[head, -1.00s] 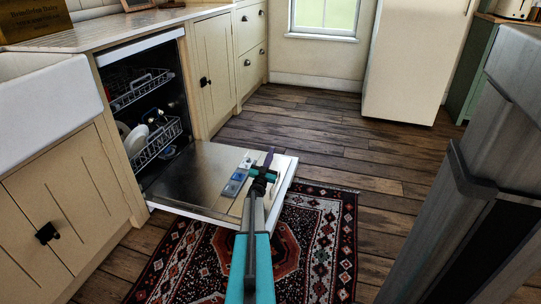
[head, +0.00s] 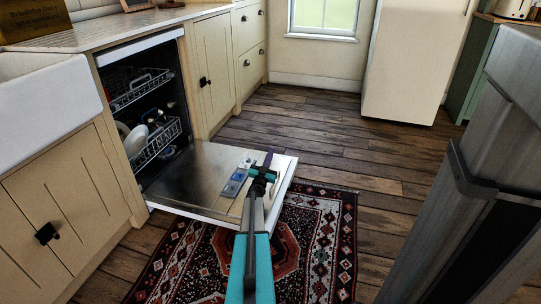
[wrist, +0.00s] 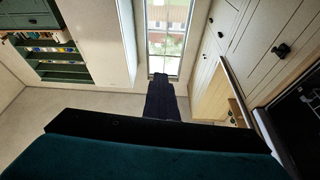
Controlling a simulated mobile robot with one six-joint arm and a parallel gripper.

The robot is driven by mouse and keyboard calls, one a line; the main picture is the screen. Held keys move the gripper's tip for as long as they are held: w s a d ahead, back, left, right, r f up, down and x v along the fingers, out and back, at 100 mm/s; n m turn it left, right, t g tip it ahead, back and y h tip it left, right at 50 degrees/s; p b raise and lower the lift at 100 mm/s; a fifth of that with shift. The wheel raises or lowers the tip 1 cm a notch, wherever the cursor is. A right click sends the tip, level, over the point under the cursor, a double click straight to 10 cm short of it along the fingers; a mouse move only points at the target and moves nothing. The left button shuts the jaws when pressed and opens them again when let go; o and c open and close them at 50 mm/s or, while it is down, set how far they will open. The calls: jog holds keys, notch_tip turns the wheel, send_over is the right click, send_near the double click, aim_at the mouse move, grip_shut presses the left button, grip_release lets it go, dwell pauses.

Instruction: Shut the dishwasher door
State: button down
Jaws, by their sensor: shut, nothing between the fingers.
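The dishwasher door (head: 190,180) is folded down and open, lying roughly level just above the floor. Its inner face is up, with a detergent dispenser near the outer end. My gripper (head: 268,159) is shut and empty, over the outer right part of the door in the head view. I cannot tell whether it touches the door. In the wrist view my shut fingers (wrist: 160,92) show dark below the window, and the door is not clearly seen. The dishwasher cavity (head: 150,115) shows two racks, with dishes in the lower one.
A patterned rug (head: 310,245) lies under and beside the door. Cream cabinets (head: 60,205) and a white sink (head: 45,95) flank the dishwasher. A large grey metal appliance (head: 470,170) stands close on the right. Wooden floor (head: 330,130) is clear towards the fridge (head: 410,60).

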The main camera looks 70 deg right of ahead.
jog(key=c, duration=1.8)
grip_release()
jog(key=shift+a, duration=0.15)
